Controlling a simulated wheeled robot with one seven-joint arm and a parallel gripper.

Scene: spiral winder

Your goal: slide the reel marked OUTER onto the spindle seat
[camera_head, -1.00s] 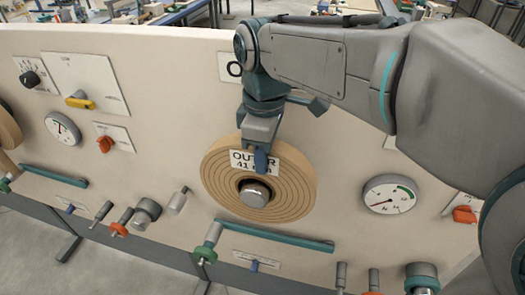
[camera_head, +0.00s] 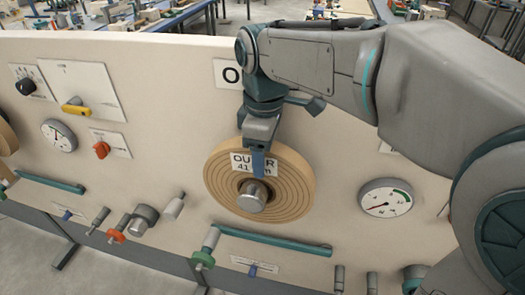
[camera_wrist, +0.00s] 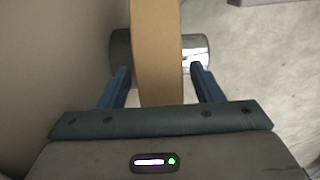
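The reel marked OUTER (camera_head: 285,191) is a flat tan disc with ring grooves and a white label at its top. It stands upright around the metal spindle (camera_head: 252,197), whose silver end sticks out at the front. In the wrist view the reel (camera_wrist: 157,50) is edge-on, with the spindle showing on both sides, darker on the panel side (camera_wrist: 120,48) and bright on the outer side. My gripper (camera_wrist: 160,82) is open at the reel's top rim, one finger on each side, with a small gap at both. Whether the reel touches the seat's back is hidden.
The cream panel (camera_head: 150,165) stands behind the reel. A teal bar (camera_head: 275,242) and a green-ringed handle (camera_head: 205,250) jut out below it. A gauge (camera_head: 387,199) is at the right. My arm reaches in from the right.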

